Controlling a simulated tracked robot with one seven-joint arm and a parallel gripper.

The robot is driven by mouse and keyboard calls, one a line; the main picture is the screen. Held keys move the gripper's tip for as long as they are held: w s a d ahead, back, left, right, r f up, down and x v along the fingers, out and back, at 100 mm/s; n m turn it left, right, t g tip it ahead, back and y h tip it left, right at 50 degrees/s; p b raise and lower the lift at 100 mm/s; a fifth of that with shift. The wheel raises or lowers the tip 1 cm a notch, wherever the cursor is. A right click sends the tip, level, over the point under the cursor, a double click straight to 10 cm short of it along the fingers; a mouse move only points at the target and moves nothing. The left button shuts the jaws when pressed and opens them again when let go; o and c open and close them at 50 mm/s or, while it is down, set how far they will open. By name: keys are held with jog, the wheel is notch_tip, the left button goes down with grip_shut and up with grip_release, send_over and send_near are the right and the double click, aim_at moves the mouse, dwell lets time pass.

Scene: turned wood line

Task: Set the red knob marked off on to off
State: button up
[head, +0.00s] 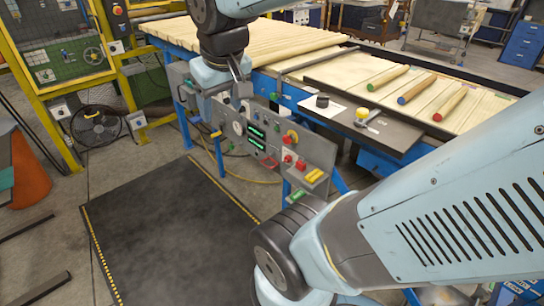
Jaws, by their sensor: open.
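The grey control panel (262,140) stands on the blue frame at the front of the wood line. Two red controls sit close together on its right half, a left one (287,159) and a right one (300,165). Another small red part (269,162) shows to their left. The markings are too small to read, so I cannot tell which is marked off and on, or how it is turned. My gripper (241,97) is open, pointing down at the panel's upper left, apart from the red controls. Its fingertips are small and partly hidden by my wrist.
Green displays (256,137), a round gauge (237,128) and yellow parts (314,175) share the panel. A black mat (165,230) lies in front. Coloured-end turned pieces (415,88) lie on the line behind. A yellow guard frame (45,110) and fan (96,128) stand left.

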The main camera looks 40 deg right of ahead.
jog(key=w+d+f+n+g+h, duration=0.2)
jog(key=w+d+f+g+h, duration=0.3)
jog(key=w+d+f, duration=0.5)
jog(key=n+g+h, duration=0.3)
jog(key=n+h, duration=0.5)
jog(key=h, duration=0.1)
send_near(285, 160)
jog(key=s+a+r, duration=0.4)
jog(key=a+r, duration=0.4)
jog(key=r, duration=0.2)
jog(key=d+f+n+t+h, duration=0.4)
jog(key=f+n, duration=0.3)
jog(key=f, duration=0.7)
jog(key=w+d, duration=0.1)
jog(key=d, duration=1.2)
jog(key=shift+w+r+t+y, duration=0.15)
jog(key=shift+w+t+y, duration=0.25)
jog(key=shift+d, duration=0.1)
jog(key=shift+d, duration=0.1)
jog(key=c, duration=1)
jog(key=shift+c, duration=0.2)
